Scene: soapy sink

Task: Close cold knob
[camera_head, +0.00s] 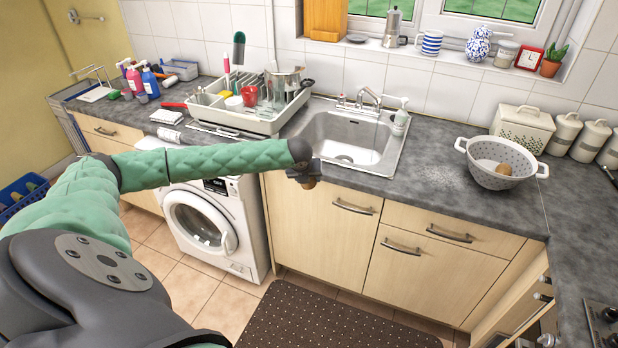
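The sink (312,128) is set in the grey counter, with white suds (345,152) in its basin. The metal tap (371,97) stands at its back edge. A small tap knob (341,100) shows to the left of the spout. Which knob is the cold one and how far it is turned are too small to tell. My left arm reaches in from the left. My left gripper (308,180) hangs at the counter's front edge, just in front of the sink and well short of the tap. Its fingers are too small and dark to read. My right gripper does not show.
A dish rack (215,117) with dishes stands left of the sink. A soap dispenser (400,120) stands right of the tap. A colander (480,158) sits further right. The counter between sink and colander is clear. A washing machine (205,225) is below.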

